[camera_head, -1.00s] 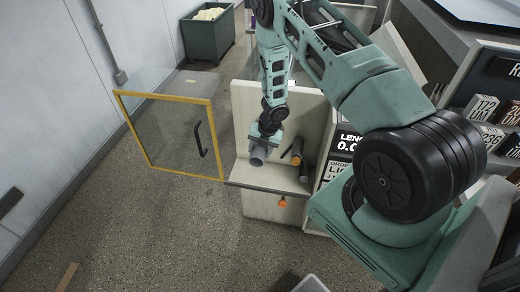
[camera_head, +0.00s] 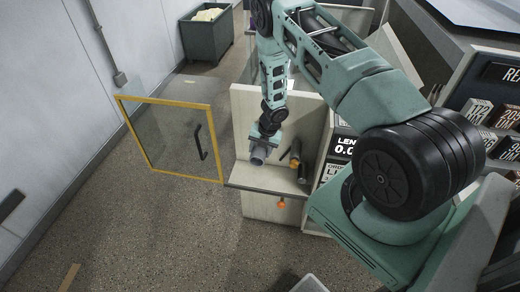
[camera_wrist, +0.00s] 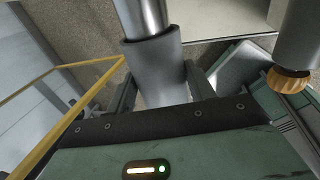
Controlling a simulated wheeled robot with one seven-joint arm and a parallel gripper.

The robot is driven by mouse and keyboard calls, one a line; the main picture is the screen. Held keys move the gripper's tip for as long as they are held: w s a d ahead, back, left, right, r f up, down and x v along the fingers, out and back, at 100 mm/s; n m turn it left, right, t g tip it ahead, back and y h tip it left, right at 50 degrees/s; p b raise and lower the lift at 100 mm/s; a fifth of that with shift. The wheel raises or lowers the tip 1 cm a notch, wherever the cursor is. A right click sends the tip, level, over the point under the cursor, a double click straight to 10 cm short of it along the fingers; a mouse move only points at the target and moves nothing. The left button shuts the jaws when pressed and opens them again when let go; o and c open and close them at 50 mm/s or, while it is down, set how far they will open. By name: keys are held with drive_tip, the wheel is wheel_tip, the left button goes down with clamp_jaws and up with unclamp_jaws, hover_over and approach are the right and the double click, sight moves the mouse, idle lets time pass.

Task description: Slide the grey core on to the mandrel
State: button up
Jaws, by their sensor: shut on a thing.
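The grey core (camera_wrist: 160,72) is a smooth tube held between my gripper's two fingers (camera_wrist: 160,88). In the wrist view a shiny metal mandrel (camera_wrist: 142,16) runs down to the core's far end. The core's rim appears to sit around the mandrel; how far it is on is hidden inside the tube. In the head view the core (camera_head: 258,156) hangs under my gripper (camera_head: 263,145), in front of the pale upright panel. The mandrel is hidden behind my gripper and the core there.
An orange-ended cylinder (camera_head: 295,160) and a dark roller (camera_head: 303,172) stand right of the core. A yellow-framed glass door (camera_head: 170,140) stands open at left.

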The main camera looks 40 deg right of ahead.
drive_tip(key=shift+w+d, duration=0.15)
drive_tip(key=shift+d, duration=0.05)
drive_tip(key=shift+w+d+p, duration=0.2)
drive_tip(key=shift+p, duration=0.3)
drive_tip(key=shift+w+d, duration=0.15)
drive_tip(key=o, duration=1.1)
drive_tip(key=shift+d+r, duration=0.1)
drive_tip(key=shift+r, duration=0.15)
drive_tip(key=b+v, duration=0.1)
drive_tip(key=v, duration=1.6)
drive_tip(key=shift+b, duration=0.4)
